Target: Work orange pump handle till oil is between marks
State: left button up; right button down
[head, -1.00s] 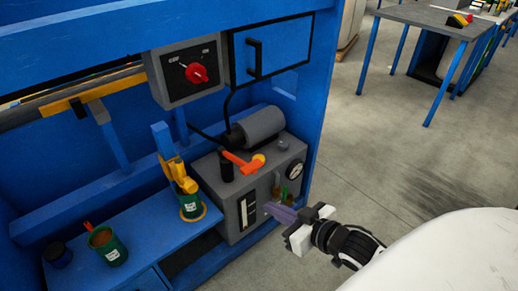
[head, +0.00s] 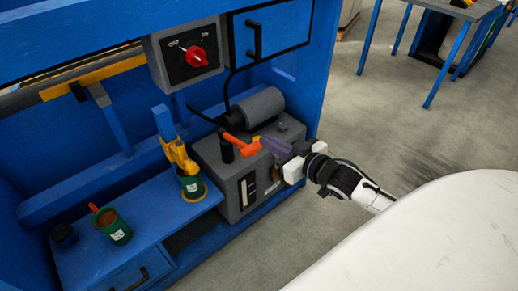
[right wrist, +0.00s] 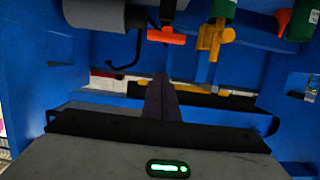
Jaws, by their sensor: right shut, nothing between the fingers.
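The orange pump handle (head: 240,145) sits on top of the grey pump unit (head: 212,160), beside a black upright cylinder. It also shows in the right wrist view (right wrist: 166,37), beyond my fingertips. The oil sight gauge (head: 248,188) is a narrow window with a dark and white strip on the unit's front; its oil level and marks are too small to read. My right gripper (head: 262,141) is shut and empty, its purple fingers at the handle's right end; I cannot tell whether they touch. The fingers also show in the right wrist view (right wrist: 161,90). My left gripper is out of view.
A grey motor (head: 258,104) lies behind the handle. A control box (head: 188,60) with a red knob hangs above. Open floor lies right.

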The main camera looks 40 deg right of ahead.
jog(key=b, duration=0.1)
send_over(259, 148)
jog(key=s+a, duration=0.1)
jog(key=f, duration=0.4)
jog(key=shift+s+a+b, duration=0.15)
jog(key=shift+s+b, duration=0.25)
jog(key=shift+f, duration=0.55)
